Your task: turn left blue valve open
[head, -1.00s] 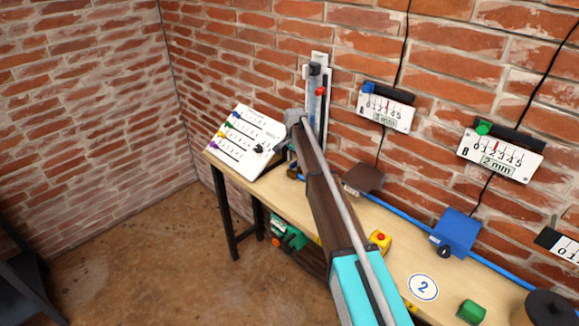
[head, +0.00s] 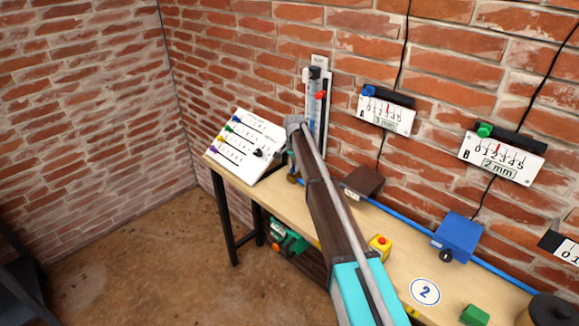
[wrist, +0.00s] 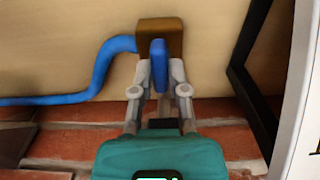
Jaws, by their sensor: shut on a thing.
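The left blue valve has a blue handle (wrist: 159,66) on a brown block (wrist: 172,29), with a blue hose (wrist: 95,74) leaving to the left in the wrist view. My gripper (wrist: 160,80) is shut on the blue handle, one finger on each side. The handle points toward my gripper, across the hose's line at the block. In the head view the brown valve block (head: 292,178) shows only partly beside my arm. My arm hides most of the valve and gripper there.
A sloped white panel (head: 262,131) stands left of the valve. A tall gauge (head: 314,95) is behind my arm. A brown box (head: 364,182), yellow button box (head: 380,246) and blue box (head: 457,236) sit to the right on the wooden table (head: 398,272).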

